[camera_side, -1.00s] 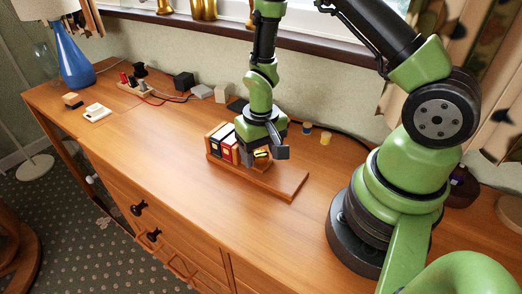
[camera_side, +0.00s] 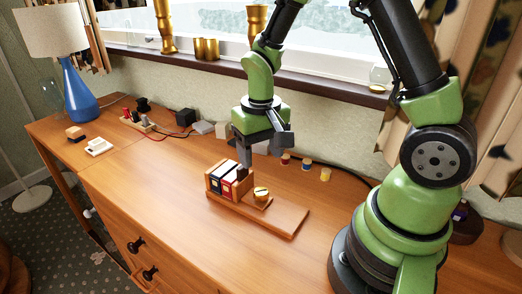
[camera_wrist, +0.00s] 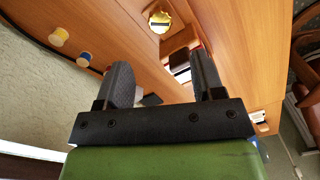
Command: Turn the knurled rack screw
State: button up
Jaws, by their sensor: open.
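The knurled rack screw (camera_side: 261,194) is a brass-coloured round knob with a dark slot. It stands on the wooden base of a small book rack (camera_side: 275,218), to the right of several small upright books (camera_side: 228,180). My gripper (camera_side: 264,158) is open and empty, above and behind the screw and apart from it. In the wrist view the slotted screw head (camera_wrist: 159,20) shows near the top edge, beyond my spread fingers (camera_wrist: 163,70). The near finger overlaps the back of the books in the side view, so contact there is unclear.
Several small coloured spools (camera_side: 306,165) stand behind the rack by a dark cable. A blue lamp (camera_side: 77,95), a power strip with plugs (camera_side: 138,122) and small blocks stand at the left. The wooden top (camera_side: 150,190) is clear left of the rack.

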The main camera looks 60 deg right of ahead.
aim_at(261, 192)
jog(key=m, duration=0.8)
jog(key=f+m, duration=0.1)
jog(key=m, duration=1.6)
jog(key=shift+f+m, duration=0.25)
jog(key=shift+m, duration=0.05)
notch_tip(261, 192, down, 9)
jog(key=shift+r, duration=0.1)
jog(key=c, duration=0.9)
